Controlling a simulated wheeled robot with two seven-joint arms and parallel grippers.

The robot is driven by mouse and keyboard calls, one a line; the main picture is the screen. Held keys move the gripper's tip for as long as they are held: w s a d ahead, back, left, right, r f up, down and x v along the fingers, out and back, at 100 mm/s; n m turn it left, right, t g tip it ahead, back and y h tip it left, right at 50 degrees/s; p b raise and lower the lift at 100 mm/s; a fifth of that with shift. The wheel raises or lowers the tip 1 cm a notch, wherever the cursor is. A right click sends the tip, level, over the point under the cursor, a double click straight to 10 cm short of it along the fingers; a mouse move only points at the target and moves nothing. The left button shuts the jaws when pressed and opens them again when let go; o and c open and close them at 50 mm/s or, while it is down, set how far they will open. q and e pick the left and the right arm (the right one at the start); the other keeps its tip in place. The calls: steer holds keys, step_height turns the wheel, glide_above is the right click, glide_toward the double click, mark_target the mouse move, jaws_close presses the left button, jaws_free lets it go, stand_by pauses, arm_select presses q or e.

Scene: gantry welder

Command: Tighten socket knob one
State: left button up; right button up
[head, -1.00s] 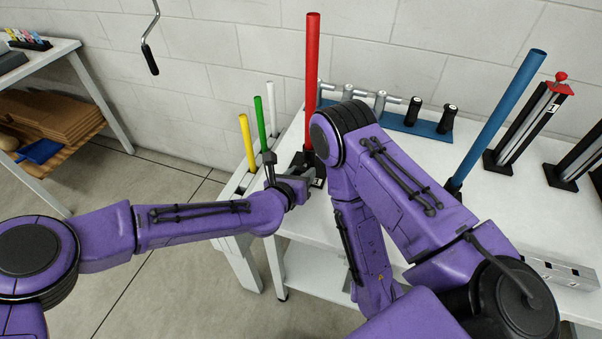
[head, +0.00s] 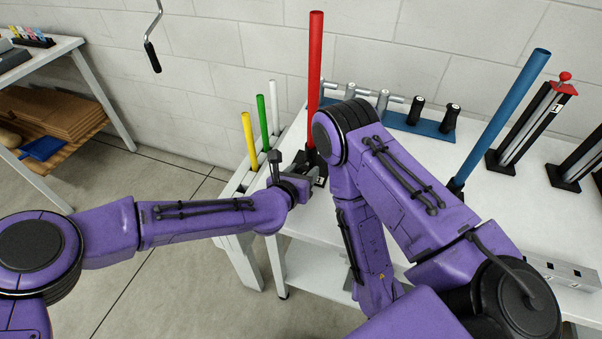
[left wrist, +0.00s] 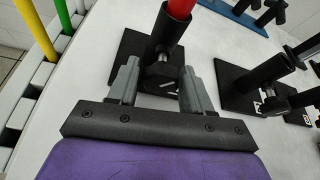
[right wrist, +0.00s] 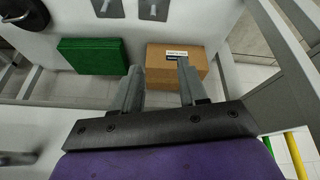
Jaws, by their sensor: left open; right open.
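The red pole (head: 314,70) stands upright in a black socket, which also shows in the left wrist view (left wrist: 158,38). The socket's knob (left wrist: 160,74) sticks out of its near side, above a base plate with a white mark. My left gripper (left wrist: 160,84) is open, with one finger on each side of the knob; I cannot tell whether either touches it. In the head view my left gripper (head: 306,180) is at the table's near left corner, by the red pole's foot. My right gripper (right wrist: 159,70) is open and empty; my own arm hides it in the head view.
More black sockets (left wrist: 250,85) stand to the right on the white table (head: 430,170). A blue pole (head: 505,110) stands further right. Yellow (head: 249,140), green and white poles stand in a rack at left. A green box (right wrist: 92,56) and a cardboard box (right wrist: 172,66) are near my right gripper.

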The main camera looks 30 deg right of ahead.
arm_select(q)
steer(key=b+v, duration=0.2)
steer(key=v, duration=0.8)
steer(key=shift+s+a+r, duration=0.1)
steer(key=shift+a+r, duration=0.05)
steer(key=shift+a, duration=0.05)
